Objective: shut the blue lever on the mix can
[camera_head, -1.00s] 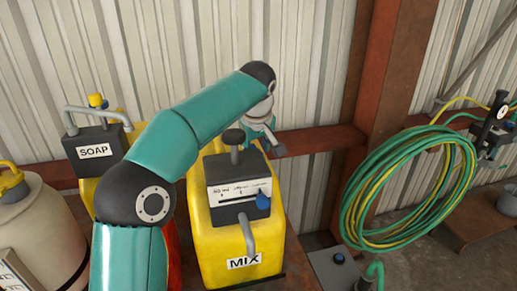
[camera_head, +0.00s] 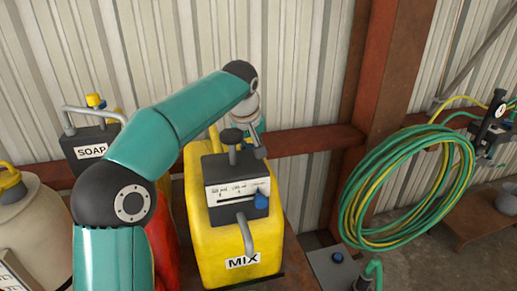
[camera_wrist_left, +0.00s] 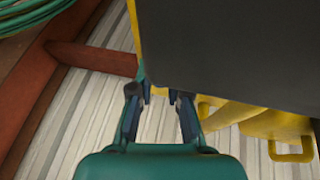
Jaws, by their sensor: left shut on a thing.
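The yellow mix can (camera_head: 212,237) stands upright in the middle of the head view, with a dark grey top block, a black knob and a grey spout. The blue lever (camera_head: 261,200) is at the right end of the slot on its front panel. My left gripper (camera_head: 260,150) is behind the can's top right, mostly hidden, away from that blue part. My right gripper is not in view.
A soap can (camera_head: 90,151) and a pale tank (camera_head: 40,235) with a yellow cap stand at the left. A coiled green and yellow hose (camera_head: 365,190) hangs at the right near a rusty post (camera_head: 385,110). A ribbed metal wall is close behind the can.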

